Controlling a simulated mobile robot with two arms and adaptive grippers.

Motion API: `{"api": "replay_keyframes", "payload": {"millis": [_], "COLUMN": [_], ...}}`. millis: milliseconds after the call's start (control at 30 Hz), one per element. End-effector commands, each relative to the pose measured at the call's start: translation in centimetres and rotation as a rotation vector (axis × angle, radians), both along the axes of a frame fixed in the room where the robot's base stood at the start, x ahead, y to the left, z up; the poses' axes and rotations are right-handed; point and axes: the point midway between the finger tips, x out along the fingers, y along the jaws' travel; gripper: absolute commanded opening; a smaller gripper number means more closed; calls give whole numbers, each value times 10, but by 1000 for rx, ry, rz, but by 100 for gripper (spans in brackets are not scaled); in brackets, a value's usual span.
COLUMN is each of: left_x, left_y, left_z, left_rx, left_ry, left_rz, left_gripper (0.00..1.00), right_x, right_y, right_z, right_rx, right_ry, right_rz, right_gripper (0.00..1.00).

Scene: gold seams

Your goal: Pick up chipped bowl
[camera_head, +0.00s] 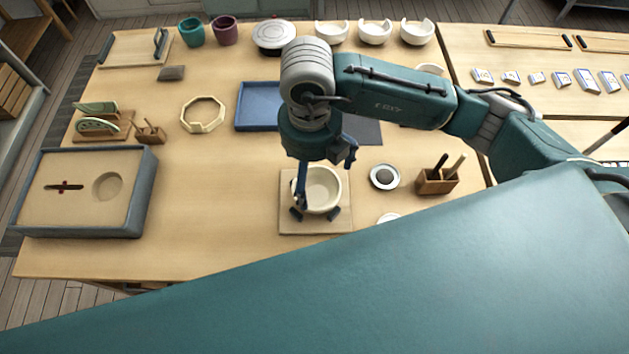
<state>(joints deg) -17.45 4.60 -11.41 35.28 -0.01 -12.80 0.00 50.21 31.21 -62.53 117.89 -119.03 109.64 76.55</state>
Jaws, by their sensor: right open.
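A cream bowl (322,190) stands upright on a square tan board (285,228) near the middle front of the table. My right gripper (316,212) is directly over this bowl, pointing down, with its jaws apart. One blue finger shows at the bowl's left side, and the gripper hides part of the rim. I cannot tell whether the fingers touch the bowl, and no chip is clear on it. Several white bowls with notched rims, one of them here (375,33), stand at the back edge. My left gripper is not in view.
A blue-rimmed sand tray (140,205) is at the left. A blue tray (258,107) lies behind the bowl. A small dark-centred dish (384,177) and a wooden tool holder (436,182) stand to the right. The table left of the board is clear.

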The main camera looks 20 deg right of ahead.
Motion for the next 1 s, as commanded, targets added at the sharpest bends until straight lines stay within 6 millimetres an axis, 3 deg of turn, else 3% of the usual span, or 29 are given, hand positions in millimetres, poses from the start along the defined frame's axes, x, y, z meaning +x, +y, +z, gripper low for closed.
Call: {"api": "replay_keyframes", "payload": {"millis": [100, 267, 600, 900, 1000], "left_x": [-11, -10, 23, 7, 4], "left_y": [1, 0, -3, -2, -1], "left_z": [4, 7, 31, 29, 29], "left_rx": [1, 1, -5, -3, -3], "left_ry": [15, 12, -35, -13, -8], "left_rz": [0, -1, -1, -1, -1], "left_gripper": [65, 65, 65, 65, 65], "right_x": [0, 1, 5, 6, 6], "right_y": [-1, -2, -8, -7, -7], "right_z": [-16, -28, -72, -79, -79], "right_rx": [0, 0, 0, 1, 1], "right_ry": [3, 2, 3, 0, 0], "right_rz": [-3, -3, -2, -1, -1], "right_gripper": [100, 100, 100, 100, 82]}}
